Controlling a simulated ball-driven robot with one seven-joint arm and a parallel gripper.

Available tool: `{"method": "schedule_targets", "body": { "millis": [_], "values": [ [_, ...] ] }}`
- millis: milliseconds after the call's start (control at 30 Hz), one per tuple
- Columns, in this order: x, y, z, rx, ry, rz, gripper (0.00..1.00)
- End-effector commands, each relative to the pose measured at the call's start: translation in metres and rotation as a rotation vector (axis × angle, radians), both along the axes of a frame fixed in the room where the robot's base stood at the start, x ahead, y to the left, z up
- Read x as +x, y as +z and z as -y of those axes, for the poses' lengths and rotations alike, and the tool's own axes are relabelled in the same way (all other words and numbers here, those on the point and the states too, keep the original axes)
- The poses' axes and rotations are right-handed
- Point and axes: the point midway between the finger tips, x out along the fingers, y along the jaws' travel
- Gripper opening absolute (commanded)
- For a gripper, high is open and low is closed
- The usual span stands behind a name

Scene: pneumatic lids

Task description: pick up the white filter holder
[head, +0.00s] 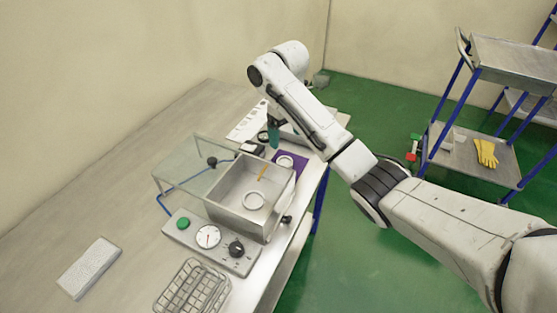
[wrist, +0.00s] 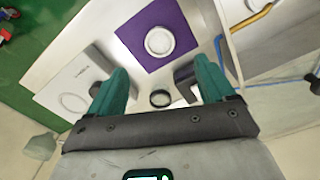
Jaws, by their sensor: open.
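A white round ring-shaped piece (wrist: 159,41), which looks like the filter holder, lies on a purple mat (wrist: 129,36) in the wrist view. In the head view the same white piece (head: 285,162) is on the purple mat behind the metal box. A second white ring (head: 253,201) lies inside the open metal box (head: 223,217); I cannot tell for sure which one is the filter holder. My gripper (wrist: 159,68) is open and empty, its teal fingers apart, with the mat piece ahead of the gap between them. In the head view one teal finger (head: 273,135) shows beyond the mat.
A clear lid (head: 190,160) stands open at the box's left. A panel (head: 190,237) with gauge, green button and knob, and a wire basket (head: 190,289), are in front. A dark ring (wrist: 160,98) lies between my fingers in the wrist view. A pale box (wrist: 72,92) sits left.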

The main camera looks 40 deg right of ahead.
Motion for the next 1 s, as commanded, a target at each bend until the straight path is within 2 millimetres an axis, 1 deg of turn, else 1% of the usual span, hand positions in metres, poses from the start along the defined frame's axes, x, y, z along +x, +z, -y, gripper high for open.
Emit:
{"method": "schedule_targets", "body": {
  "millis": [33, 233, 267, 400, 567, 800, 900, 1000],
  "values": [
    [0.0, -0.008, 0.0, 0.001, 0.0, -0.001, 0.83],
    [0.0, -0.033, -0.001, 0.002, 0.002, -0.002, 0.83],
    [-0.001, -0.034, -0.001, 0.001, 0.001, -0.003, 0.83],
    [-0.001, -0.05, 0.0, 0.0, 0.0, -0.002, 0.83],
    [-0.002, -0.062, 0.001, 0.001, -0.001, -0.004, 0.83],
    [-0.002, -0.096, 0.002, 0.001, 0.0, -0.003, 0.83],
    [-0.002, -0.103, 0.002, 0.0, 0.0, -0.001, 0.83],
    [-0.002, -0.105, 0.001, 0.0, 0.001, -0.001, 0.83]
  ]
}}
